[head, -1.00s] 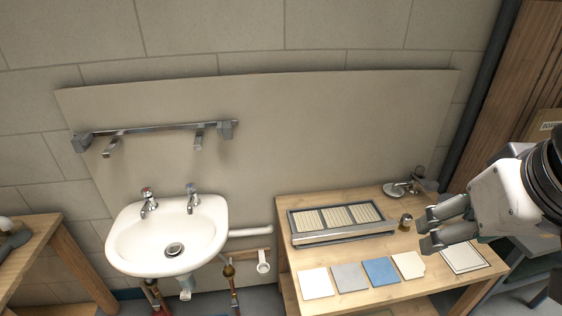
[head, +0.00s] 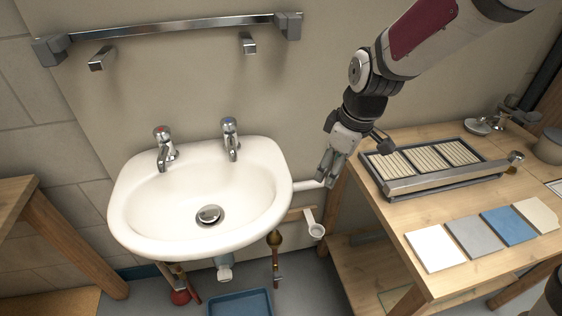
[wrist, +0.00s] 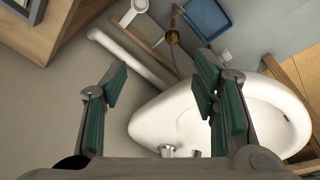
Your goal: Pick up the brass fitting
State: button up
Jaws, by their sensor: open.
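My gripper (head: 326,178) is open and empty, between the right side of the sink and the left edge of the workbench. Its two green-padded fingers also show in the wrist view (wrist: 160,82), with nothing between them. A brass-coloured fitting (head: 274,238) is on a thin vertical pipe under the sink, below and left of my gripper. It also shows in the wrist view (wrist: 172,36), beyond the fingertips. A second small brass-coloured piece (head: 515,160) stands on the workbench by the right end of the metal-framed tray. I cannot tell which one the task names.
The white sink (head: 215,235) is left of my gripper. A white pipe elbow (head: 315,228) sticks out below it. The workbench (head: 385,215) holds the tray (head: 440,183) and several flat tiles (head: 435,249). A blue tray (head: 240,305) lies on the floor.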

jog(key=w+a+f+n+g+y+b, duration=0.1)
jog(key=w+a+f+n+b, duration=0.3)
jog(key=f, duration=0.7)
jog(key=w+a+f+y+b, duration=0.1)
jog(key=w+a+f+b, duration=0.3)
jog(key=f, duration=0.7)
jog(key=y+b, duration=0.1)
jog(key=b, duration=0.5)
send_over(274, 231)
jog(key=d, duration=0.3)
jog(key=shift+n+g, duration=0.3)
jog(key=shift+g, duration=0.1)
jog(key=f, duration=1.1)
jog(key=shift+s+f, duration=0.2)
jog(key=shift+a+b+x, duration=0.15)
jog(key=shift+b+x, duration=0.6)
jog(key=shift+x, duration=0.75)
jog(key=shift+a+b+x, duration=0.15)
jog(key=shift+b+x, duration=0.55)
jog(key=shift+x, duration=0.85)
jog(key=shift+w+r, duration=0.15)
jog(key=shift+r, duration=0.05)
grip_shut()
